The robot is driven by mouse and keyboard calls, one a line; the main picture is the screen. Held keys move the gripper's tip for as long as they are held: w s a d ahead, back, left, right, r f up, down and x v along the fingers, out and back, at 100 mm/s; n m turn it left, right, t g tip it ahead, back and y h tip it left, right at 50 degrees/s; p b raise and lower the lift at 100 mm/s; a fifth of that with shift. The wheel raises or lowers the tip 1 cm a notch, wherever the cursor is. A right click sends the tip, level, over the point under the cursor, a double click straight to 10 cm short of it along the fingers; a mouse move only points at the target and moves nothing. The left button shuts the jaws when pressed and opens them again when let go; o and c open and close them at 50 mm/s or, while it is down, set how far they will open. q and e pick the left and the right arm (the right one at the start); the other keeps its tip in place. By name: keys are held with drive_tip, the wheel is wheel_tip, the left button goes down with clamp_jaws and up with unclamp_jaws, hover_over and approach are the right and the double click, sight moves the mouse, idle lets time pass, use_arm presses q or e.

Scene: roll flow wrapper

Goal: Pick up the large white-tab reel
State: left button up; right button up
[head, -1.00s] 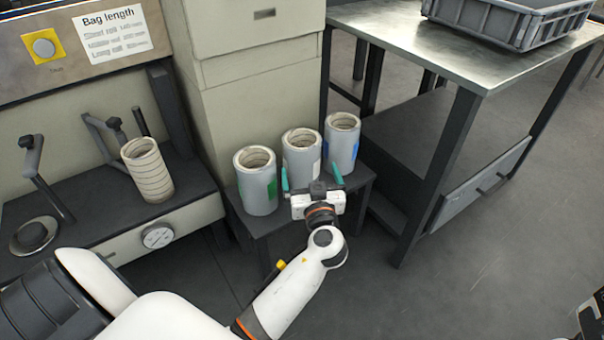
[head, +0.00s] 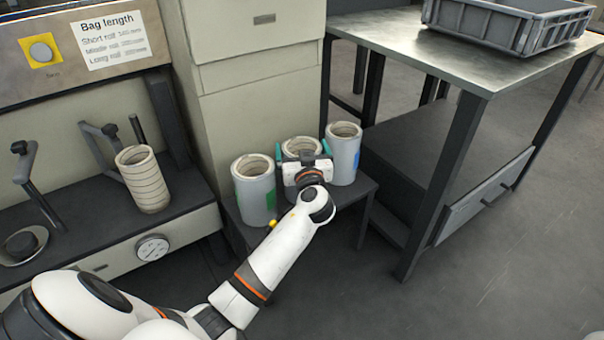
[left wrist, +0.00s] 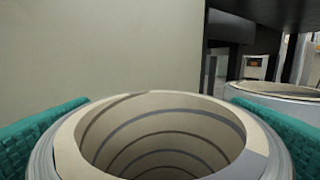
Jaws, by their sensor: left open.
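Three upright grey reels stand in a row on a small dark stand (head: 349,197). The left one (head: 256,196) has a green tab and the right one (head: 344,157) a blue tab. The middle reel (head: 301,148), the white-tab reel, is mostly hidden behind my left gripper (head: 303,152). My left gripper is open, with its teal fingers on either side of this reel's upper part. In the left wrist view the reel's open top (left wrist: 160,135) lies between the two fingers, and I cannot tell whether they touch it. My right gripper is not in view.
A striped cream reel (head: 144,180) stands on the machine's shelf at left. A beige cabinet (head: 250,110) rises close behind the reels. A metal table (head: 400,40) with a grey crate (head: 510,32) stands at right. The neighbouring reels stand close on both sides.

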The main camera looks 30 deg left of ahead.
use_arm(q)
drive_tip(key=shift+c, duration=0.3)
drive_tip(key=c, duration=1.2)
drive_tip(key=shift+r, duration=0.1)
drive_tip(key=shift+c, duration=1)
drive_tip(key=shift+r, duration=0.15)
